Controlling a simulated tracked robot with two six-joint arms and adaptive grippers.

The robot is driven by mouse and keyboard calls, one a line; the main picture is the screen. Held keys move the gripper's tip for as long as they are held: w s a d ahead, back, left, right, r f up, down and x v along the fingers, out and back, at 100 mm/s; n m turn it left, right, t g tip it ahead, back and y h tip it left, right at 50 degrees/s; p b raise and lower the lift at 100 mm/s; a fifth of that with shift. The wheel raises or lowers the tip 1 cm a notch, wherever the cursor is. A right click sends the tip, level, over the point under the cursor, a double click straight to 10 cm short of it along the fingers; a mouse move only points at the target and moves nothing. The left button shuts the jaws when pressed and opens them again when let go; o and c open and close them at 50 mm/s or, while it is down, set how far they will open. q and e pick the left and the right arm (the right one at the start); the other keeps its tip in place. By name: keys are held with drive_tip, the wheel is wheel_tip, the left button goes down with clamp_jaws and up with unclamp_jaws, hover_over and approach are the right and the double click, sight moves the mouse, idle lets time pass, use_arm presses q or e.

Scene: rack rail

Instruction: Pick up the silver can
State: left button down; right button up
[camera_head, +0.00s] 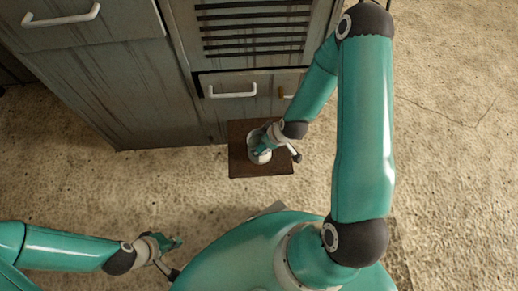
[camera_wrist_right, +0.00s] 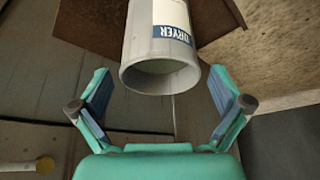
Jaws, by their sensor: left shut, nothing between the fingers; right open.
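The silver can (camera_wrist_right: 162,66) has a white label with a dark blue band reading "DRYER" and shows upside down in the right wrist view. In the head view the can (camera_head: 261,158) is on a small brown stand (camera_head: 240,167), partly hidden by my right gripper (camera_head: 262,143). In the right wrist view my right gripper (camera_wrist_right: 161,84) is open, with one finger on each side of the can's near end. Gaps show on both sides and I see no contact. My left gripper (camera_head: 174,243) is shut and empty, low at the left, away from the can.
A grey cabinet (camera_head: 110,90) with white handles stands behind the stand. A drawer with a white handle (camera_head: 232,91) is just behind the can, under dark slats. Rough tan floor (camera_head: 450,110) lies open at the right and left of the stand.

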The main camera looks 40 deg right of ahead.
drive_tip(key=b+x, duration=0.1)
drive_tip(key=x, duration=0.4)
drive_tip(key=shift+w+r+b, duration=0.1)
drive_tip(key=shift+w+b, duration=0.05)
drive_tip(key=shift+b, duration=0.25)
drive_tip(key=shift+r, duration=0.1)
drive_tip(key=c, duration=1.6)
